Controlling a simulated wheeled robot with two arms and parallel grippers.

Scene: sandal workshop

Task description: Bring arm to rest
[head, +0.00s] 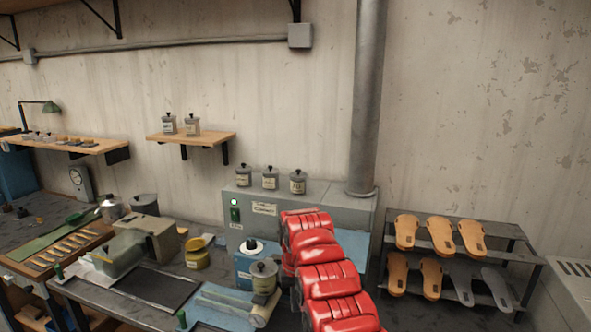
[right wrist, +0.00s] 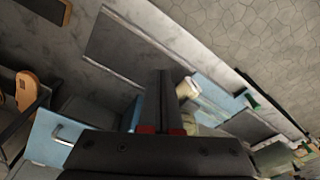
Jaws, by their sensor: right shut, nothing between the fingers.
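My right arm (head: 327,275) rises red from the bottom of the head view, in front of the grey cabinet and the workbench. Its gripper is hidden behind the arm links there. In the right wrist view my right gripper (right wrist: 161,78) shows as two dark fingers lying together, with nothing between them. The floor and the edge of the bench show past the fingertips. I do not see my left gripper or left arm.
A bench (head: 70,290) carries a dark mat, a jar (head: 264,276) and a yellow tin (head: 197,258) close left of my arm. A grey cabinet (head: 240,209) with several jars stands behind it. A rack (head: 515,246) of sandal soles stands to the right.

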